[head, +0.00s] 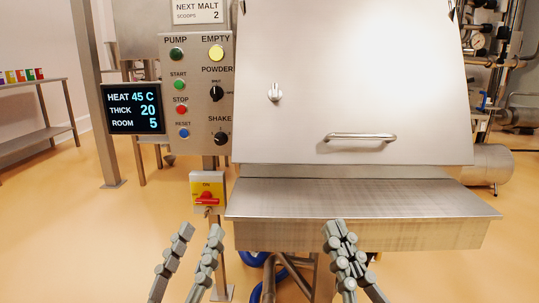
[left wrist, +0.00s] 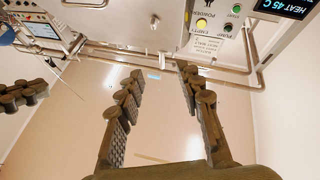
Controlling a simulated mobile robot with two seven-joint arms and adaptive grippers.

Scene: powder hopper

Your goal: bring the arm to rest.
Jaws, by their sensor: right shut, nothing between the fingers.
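My left gripper (head: 200,232) is open and empty at the bottom of the head view, below and in front of the red rotary switch. It also shows in the left wrist view (left wrist: 160,75), with its fingers apart and nothing between them. My right gripper (head: 335,228) is shut and empty, its fingers together in front of the lower steel ledge of the hopper. The other gripper's fingers (left wrist: 22,95) show at the left edge of the left wrist view. I cannot tell if either gripper touches anything.
The steel hopper's closed lid (head: 350,90) and its front ledge (head: 370,200) fill the right. Left of it are a button panel (head: 197,95), a display (head: 134,109) and a red switch on yellow (head: 207,193). A rack (head: 40,120) stands far left. Open floor (head: 80,240) lies left.

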